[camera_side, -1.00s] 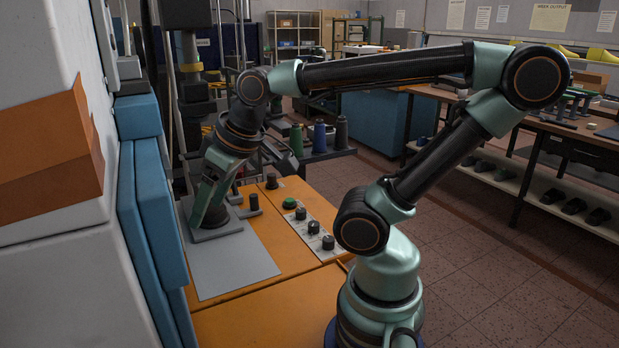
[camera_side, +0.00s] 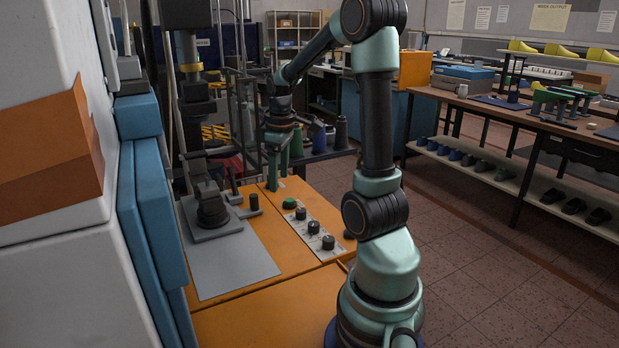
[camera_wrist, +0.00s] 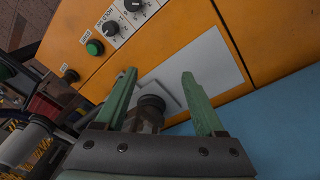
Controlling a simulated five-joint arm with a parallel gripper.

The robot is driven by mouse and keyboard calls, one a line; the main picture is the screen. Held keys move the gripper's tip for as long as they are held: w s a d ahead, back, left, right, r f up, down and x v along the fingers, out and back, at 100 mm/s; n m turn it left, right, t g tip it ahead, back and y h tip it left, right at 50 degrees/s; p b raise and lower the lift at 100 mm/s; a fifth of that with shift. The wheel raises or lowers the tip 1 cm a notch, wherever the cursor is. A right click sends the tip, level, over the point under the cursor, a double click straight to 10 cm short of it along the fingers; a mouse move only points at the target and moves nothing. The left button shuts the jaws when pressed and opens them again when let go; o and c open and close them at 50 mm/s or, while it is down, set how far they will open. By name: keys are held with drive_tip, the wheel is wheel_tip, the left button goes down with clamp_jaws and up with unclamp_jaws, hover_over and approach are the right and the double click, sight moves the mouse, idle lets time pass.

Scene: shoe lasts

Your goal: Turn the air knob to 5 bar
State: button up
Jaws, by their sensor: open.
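A white strip on the orange worktop carries several black knobs; three show in the side view, at the far (camera_side: 301,213), middle (camera_side: 313,227) and near (camera_side: 328,242) positions. I cannot read which one is the air knob. Two knobs show at the top of the wrist view, one (camera_wrist: 112,28) beside a "HOLD" label. My gripper (camera_side: 277,183) is over the worktop's far end, beyond the green button (camera_side: 289,203). In the wrist view my gripper (camera_wrist: 160,82) has its fingers spread, with nothing held between them; the knobs lie outside them.
A grey plate (camera_side: 235,268) bears a dark upright fixture (camera_side: 211,207) left of the knobs. A blue padded panel (camera_side: 155,215) borders the left side. Thread cones (camera_side: 319,137) stand behind my gripper. A black button (camera_wrist: 70,75) sits near the green one.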

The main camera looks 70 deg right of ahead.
drive_tip(key=g+y, duration=0.1)
hover_over(314, 223)
wheel_tip(314, 223, down, 5)
wheel_tip(314, 223, down, 12)
drive_tip(key=shift+f, duration=0.1)
drive_tip(key=shift+a, duration=0.1)
clamp_jaws()
